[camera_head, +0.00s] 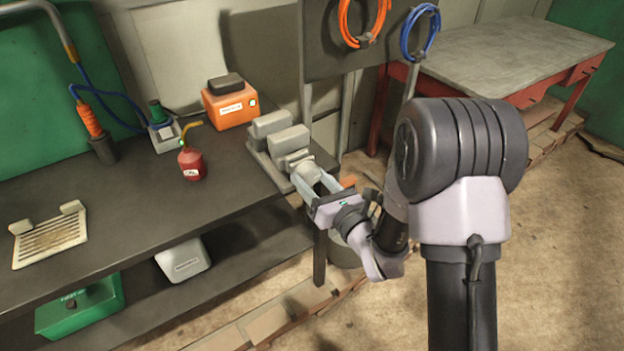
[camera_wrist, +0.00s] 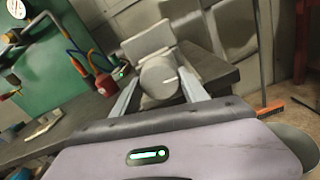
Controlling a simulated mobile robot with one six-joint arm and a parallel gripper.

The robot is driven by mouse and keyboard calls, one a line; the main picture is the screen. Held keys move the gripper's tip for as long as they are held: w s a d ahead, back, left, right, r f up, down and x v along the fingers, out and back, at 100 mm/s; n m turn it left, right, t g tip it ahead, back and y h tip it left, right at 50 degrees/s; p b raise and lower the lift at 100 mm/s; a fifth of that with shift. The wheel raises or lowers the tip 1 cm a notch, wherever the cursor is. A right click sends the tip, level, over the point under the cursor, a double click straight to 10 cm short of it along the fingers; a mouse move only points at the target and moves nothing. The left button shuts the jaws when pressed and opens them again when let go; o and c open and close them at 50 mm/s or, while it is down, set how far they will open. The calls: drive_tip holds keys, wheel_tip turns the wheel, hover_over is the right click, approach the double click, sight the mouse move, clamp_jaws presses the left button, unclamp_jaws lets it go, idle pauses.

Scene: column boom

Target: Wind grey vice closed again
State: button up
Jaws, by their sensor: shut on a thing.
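The grey vice (camera_head: 271,124) is at the right end of the dark workbench. Its blocky jaws stand upright, with a narrow dark gap visible between the two larger blocks. It also shows in the wrist view (camera_wrist: 148,39). A round grey knob (camera_wrist: 158,77) at the vice's near end faces me. My gripper (camera_head: 314,178) reaches it from the right front. Its two fingers lie on either side of the knob and are shut on it. The far side of the knob and the screw behind it are hidden.
A red oil can (camera_head: 192,164) and an orange box (camera_head: 230,104) stand on the workbench (camera_head: 130,185) left of the vice. A slotted tray (camera_head: 50,236) lies farther left. A grey bin (camera_head: 346,250) stands on the floor below my gripper.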

drive_tip(key=m, duration=1.3)
drive_tip(key=shift+s+a+r+m, duration=0.1)
drive_tip(key=shift+m, duration=0.3)
drive_tip(key=m, duration=0.7)
drive_tip(key=shift+r, duration=0.1)
drive_tip(key=m, duration=0.6)
drive_tip(key=shift+m, duration=0.3)
drive_tip(key=m, duration=1.2)
drive_tip(key=shift+d+m, duration=0.2)
drive_tip(key=shift+m, duration=0.1)
drive_tip(key=m, duration=0.6)
drive_tip(key=shift+w, duration=0.2)
drive_tip(key=m, duration=0.6)
drive_tip(key=shift+m, duration=0.4)
